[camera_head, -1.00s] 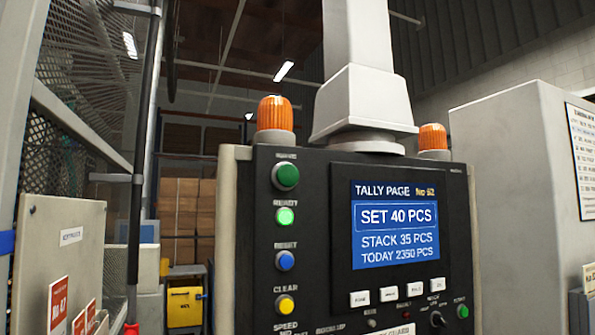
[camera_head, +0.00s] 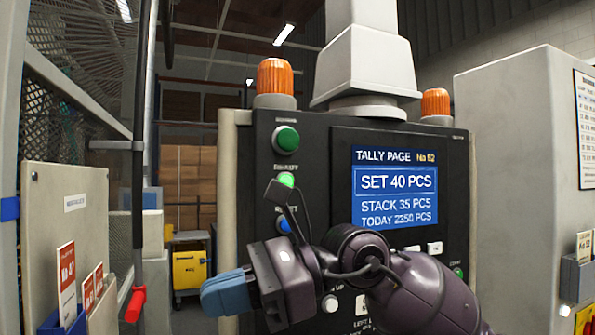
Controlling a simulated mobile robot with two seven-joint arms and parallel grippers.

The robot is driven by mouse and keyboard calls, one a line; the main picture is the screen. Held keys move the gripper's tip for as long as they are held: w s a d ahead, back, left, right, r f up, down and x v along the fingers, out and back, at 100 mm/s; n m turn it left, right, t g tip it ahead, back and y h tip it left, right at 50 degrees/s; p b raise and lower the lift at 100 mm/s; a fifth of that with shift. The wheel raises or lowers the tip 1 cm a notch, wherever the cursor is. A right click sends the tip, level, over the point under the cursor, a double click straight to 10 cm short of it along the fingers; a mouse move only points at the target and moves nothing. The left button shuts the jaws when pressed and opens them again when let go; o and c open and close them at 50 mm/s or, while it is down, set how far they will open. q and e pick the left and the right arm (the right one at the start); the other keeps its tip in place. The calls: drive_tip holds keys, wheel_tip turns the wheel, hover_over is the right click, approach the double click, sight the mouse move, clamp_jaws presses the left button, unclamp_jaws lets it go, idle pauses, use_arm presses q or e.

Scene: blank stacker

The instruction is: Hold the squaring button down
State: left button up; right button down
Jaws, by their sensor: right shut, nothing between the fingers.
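The dark control panel (camera_head: 310,160) stands in front of me with a column of buttons on its left. The top one is a dark green button (camera_head: 286,139) whose label is too blurred to read. Below it are a lit green button (camera_head: 287,179) marked READY and a blue button (camera_head: 284,226), partly hidden by my arm. I cannot make out a squaring label. My right gripper (camera_head: 226,292) has blue fingertips pointing left, at the panel's lower left edge. It is shut and empty, in front of the lower buttons. My left gripper is out of view.
The panel's screen (camera_head: 395,190) reads SET 40 PCS, STACK 35 PCS. Orange beacons (camera_head: 274,77) stand on top. A grey cabinet (camera_head: 515,150) is at right. At left are a pole with a red handle (camera_head: 135,303) and a beige box (camera_head: 60,230) with tags.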

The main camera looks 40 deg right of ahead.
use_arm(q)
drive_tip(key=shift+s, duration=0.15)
use_arm(e)
drive_tip(key=s+d+r+t+h, duration=0.3)
drive_tip(key=d+r+t+h, duration=0.2)
drive_tip(key=r, duration=0.5)
drive_tip(key=s+d+r+t+h, duration=0.3)
drive_tip(key=d+r+t+h, duration=0.3)
drive_tip(key=d+r+h, duration=0.3)
drive_tip(key=shift+d+r+m+t+h, duration=0.15)
drive_tip(key=shift+r+m+t+h, duration=0.15)
drive_tip(key=shift+r+h, duration=0.75)
drive_tip(key=shift+f, duration=0.2)
approach(290, 139)
drive_tip(key=w, duration=0.6)
drive_tip(key=shift+d+f, duration=0.2)
drive_tip(key=shift+d, duration=0.05)
drive_tip(key=shift+w+d+f+p, duration=0.1)
drive_tip(key=shift+w+p, duration=0.2)
drive_tip(key=shift+w, duration=0.45)
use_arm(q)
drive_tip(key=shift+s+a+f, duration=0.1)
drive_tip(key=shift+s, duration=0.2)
